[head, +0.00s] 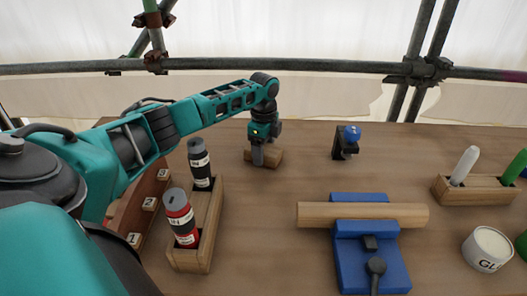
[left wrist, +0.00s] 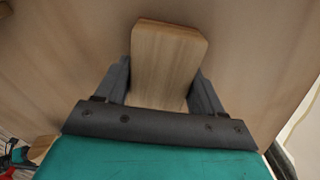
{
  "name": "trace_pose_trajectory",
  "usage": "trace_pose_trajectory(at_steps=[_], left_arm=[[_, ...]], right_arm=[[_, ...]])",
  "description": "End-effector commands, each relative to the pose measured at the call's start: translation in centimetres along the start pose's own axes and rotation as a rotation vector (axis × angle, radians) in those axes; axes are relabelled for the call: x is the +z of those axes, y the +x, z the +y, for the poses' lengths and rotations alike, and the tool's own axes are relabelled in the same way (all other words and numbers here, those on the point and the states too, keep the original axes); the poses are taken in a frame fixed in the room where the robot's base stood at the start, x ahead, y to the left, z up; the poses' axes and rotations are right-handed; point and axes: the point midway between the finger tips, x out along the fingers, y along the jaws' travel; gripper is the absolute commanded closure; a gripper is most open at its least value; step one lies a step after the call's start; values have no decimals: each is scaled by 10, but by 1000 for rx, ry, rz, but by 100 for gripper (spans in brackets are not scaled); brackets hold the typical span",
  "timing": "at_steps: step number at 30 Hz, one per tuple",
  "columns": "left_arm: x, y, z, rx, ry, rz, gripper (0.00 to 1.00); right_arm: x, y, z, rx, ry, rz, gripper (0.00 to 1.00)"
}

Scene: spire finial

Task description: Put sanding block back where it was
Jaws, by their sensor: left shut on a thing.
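The sanding block (head: 272,158) is a small wooden block at the back middle of the table in the head view. My left gripper (head: 258,158) points down over it with its fingers on either side. In the left wrist view, the sanding block (left wrist: 167,60) sits between the two dark fingers of my left gripper (left wrist: 162,85), which is shut on it. The block appears at or very near the tabletop; I cannot tell whether it touches. My right gripper is not in view.
A wooden rack (head: 208,235) with a black and a red bottle stands left of centre. A blue vise (head: 357,262) holds a wooden bar (head: 320,214). A black clamp (head: 344,148) with a blue knob stands right of the block. A marker holder (head: 480,190) and white tub (head: 486,248) are at right.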

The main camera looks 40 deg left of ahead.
Motion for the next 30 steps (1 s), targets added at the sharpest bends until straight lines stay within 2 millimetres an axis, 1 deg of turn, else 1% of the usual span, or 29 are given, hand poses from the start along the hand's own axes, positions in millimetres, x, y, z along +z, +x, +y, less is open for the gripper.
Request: trace_pose_trajectory(at_steps=[1,8,12,13,18,20,21,27,30], left_arm=[[0,4,0,1,-1,0,60],[0,4,0,-1,0,0,60],[0,8,0,-1,-1,0,60],[0,7,0,-1,0,0,29],[0,7,0,0,0,0,13],[0,7,0,0,0,0,7],[0,7,0,0,0,0,6],[0,6,0,-1,0,0,6],[0,0,0,-2,0,0,6]], right_arm=[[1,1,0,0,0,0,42],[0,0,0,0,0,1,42],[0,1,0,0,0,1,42],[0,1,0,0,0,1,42],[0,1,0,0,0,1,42],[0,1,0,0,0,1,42],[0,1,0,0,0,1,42],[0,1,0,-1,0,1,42],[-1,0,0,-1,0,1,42]])
